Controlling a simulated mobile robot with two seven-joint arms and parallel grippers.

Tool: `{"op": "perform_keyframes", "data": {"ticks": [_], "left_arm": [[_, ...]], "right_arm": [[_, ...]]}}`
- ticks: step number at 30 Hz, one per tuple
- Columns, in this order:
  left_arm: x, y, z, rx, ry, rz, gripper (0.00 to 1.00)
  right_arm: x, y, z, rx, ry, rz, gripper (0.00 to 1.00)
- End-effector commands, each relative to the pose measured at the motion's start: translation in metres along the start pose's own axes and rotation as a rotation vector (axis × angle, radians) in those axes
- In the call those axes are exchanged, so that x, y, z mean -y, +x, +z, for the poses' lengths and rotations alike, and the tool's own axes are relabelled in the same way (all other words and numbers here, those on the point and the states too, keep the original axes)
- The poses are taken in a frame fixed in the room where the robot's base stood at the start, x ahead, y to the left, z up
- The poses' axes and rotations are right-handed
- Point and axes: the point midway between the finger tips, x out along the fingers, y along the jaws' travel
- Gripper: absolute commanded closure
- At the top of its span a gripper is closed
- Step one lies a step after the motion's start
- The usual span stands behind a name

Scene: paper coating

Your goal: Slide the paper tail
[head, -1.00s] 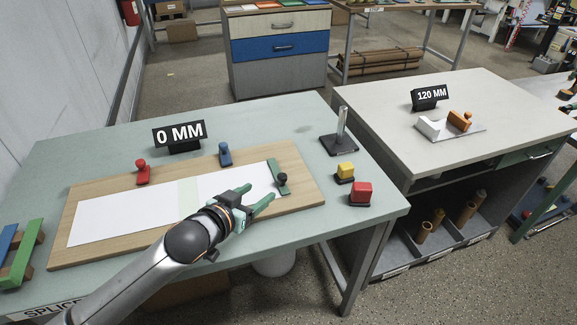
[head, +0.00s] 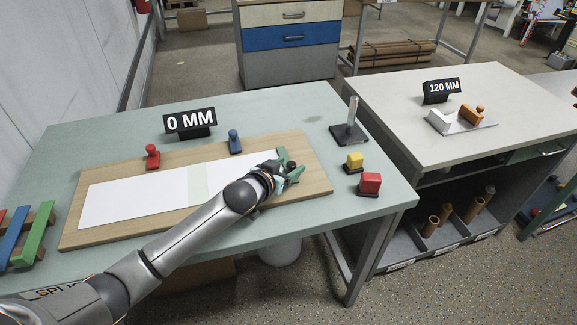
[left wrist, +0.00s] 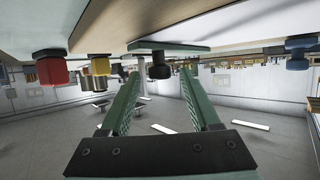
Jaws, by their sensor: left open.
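A white paper strip (head: 130,201) with a pale green band (head: 197,182) across it lies on the wooden board (head: 75,238). A green bar (head: 282,155) with a black knob lies across the paper's right end. My left gripper (head: 289,171) is at this bar and hides part of it. The left wrist view appears upside down. There the open green fingers (left wrist: 158,75) point at the black knob (left wrist: 158,66), which shows between their tips, with the green bar (left wrist: 168,46) behind it. I cannot tell whether the fingers touch it. My right gripper is not in view.
Red (head: 152,157) and blue (head: 235,142) knobbed pieces stand along the board's far edge. A post on a dark base (head: 349,134), a yellow block (head: 354,161) and a red block (head: 370,182) stand right of the board. A "0 MM" sign (head: 190,122) stands behind.

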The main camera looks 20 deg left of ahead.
Motion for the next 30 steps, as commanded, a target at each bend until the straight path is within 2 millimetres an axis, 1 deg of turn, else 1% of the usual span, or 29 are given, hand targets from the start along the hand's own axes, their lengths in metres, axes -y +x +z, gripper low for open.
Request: {"op": "perform_keyframes", "data": {"ticks": [3,10,11,27,30], "left_arm": [[-0.0002,0.0032,0.0001,0.0,0.0,0.0,0.37],[-0.0001,0.0034,0.0001,0.0,0.0,0.0,0.37],[-0.0002,0.0034,0.0001,0.0,0.0,0.0,0.38],[-0.0002,0.0031,0.0003,0.0,0.0,0.0,0.99],[-0.0003,0.0031,0.0003,0.001,0.0,0.001,1.0]], "right_arm": [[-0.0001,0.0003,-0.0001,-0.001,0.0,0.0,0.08],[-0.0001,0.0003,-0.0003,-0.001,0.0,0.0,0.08],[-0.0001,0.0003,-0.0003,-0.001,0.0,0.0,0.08],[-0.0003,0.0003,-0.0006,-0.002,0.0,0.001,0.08],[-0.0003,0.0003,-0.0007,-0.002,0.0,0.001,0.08]]}}
